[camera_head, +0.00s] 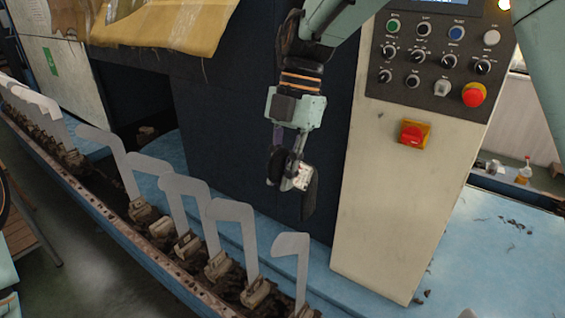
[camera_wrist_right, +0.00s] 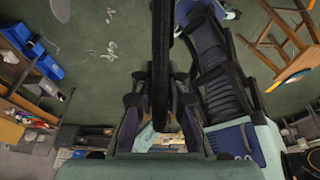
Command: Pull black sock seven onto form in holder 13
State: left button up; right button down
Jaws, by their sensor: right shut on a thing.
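My right gripper (camera_head: 291,180) hangs from above in front of the dark machine panel, to the right of and above the row of forms. It is shut on a black sock (camera_head: 310,196) that hangs down from the fingers. In the right wrist view the black sock (camera_wrist_right: 162,62) runs as a dark strip between the fingers (camera_wrist_right: 160,105). Flat pale foot-shaped forms (camera_head: 232,212) stand upright in a row of holders (camera_head: 257,292). The nearest form (camera_head: 292,245) is bare and apart from the sock. No holder numbers are legible. My left gripper is not in view.
The holders sit along a blue rail (camera_head: 130,245) running diagonally. A control panel (camera_head: 436,55) with buttons and a red emergency stop stands on a cream cabinet (camera_head: 385,190) right of the gripper. A yellowish cloth (camera_head: 165,25) hangs at the upper left.

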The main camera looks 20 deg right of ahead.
jog(key=shift+w+f, duration=0.35)
jog(key=shift+f, duration=0.15)
jog(key=shift+w+a+f, duration=0.2)
jog(key=shift+a, duration=0.05)
jog(key=shift+s+r, duration=0.25)
jog(key=shift+s, duration=0.3)
jog(key=shift+w+d, duration=0.2)
jog(key=shift+w+a+f, duration=0.15)
jog(key=shift+w+a, duration=0.05)
jog(key=shift+w, duration=0.2)
jog(key=shift+s+r+p, duration=0.3)
jog(key=shift+s+p, duration=0.2)
jog(key=shift+p, duration=0.1)
jog(key=shift+w+f, duration=0.35)
jog(key=shift+w, duration=0.3)
jog(key=shift+s+r, duration=0.25)
jog(key=shift+s, duration=0.3)
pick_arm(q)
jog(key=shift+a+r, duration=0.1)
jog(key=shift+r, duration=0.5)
pick_arm(e)
jog(key=shift+d, duration=0.15)
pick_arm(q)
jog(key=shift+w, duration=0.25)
pick_arm(e)
jog(key=shift+w+f, duration=0.1)
jog(key=shift+f, duration=0.05)
